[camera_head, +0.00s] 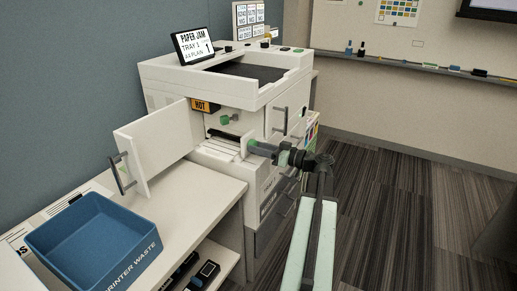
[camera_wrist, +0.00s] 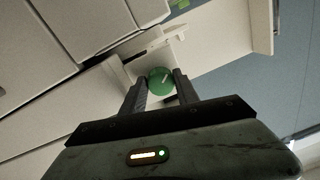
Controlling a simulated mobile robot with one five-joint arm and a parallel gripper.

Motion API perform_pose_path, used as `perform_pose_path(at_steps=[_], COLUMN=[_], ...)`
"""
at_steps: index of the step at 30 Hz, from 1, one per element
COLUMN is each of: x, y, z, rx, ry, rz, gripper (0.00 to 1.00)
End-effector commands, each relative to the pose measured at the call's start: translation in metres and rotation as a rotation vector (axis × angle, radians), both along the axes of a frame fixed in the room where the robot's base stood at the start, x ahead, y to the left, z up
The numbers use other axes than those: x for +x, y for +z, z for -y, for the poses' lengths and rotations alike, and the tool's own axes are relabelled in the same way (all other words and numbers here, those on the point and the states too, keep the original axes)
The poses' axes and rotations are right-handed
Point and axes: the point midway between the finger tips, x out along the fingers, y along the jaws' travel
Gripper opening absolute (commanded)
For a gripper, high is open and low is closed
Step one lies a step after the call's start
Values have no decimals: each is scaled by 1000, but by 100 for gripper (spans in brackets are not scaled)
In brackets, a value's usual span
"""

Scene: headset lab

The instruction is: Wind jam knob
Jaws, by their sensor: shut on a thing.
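The jam knob (camera_wrist: 160,80) is a round green knob with a pale line on its face, on the printer's open side. In the wrist view my gripper (camera_wrist: 161,86) has its two dark fingers on either side of the knob, shut on it. In the head view my gripper (camera_head: 252,146) reaches from the right to the printer (camera_head: 225,95), and the knob is mostly hidden by it. The printer's screen (camera_head: 194,43) reads "PAPER JAM, TRAY 1, A4 PLAIN".
The printer's white door (camera_head: 160,145) stands open to the left. Inside are an orange "HOT" label (camera_head: 203,105) and a green part (camera_head: 227,119). A blue "PRINTER WASTE" bin (camera_head: 120,262) stands on the white table (camera_head: 195,190). Carpet (camera_head: 390,190) at right is clear.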

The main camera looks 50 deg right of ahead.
Motion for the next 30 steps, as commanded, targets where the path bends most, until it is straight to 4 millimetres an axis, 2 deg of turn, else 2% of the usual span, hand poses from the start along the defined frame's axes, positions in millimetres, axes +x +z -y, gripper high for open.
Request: perform_pose_path(at_steps=[30], x=[0], y=[2], z=[-4], rx=[913], ry=[1], rz=[-222], gripper=[0])
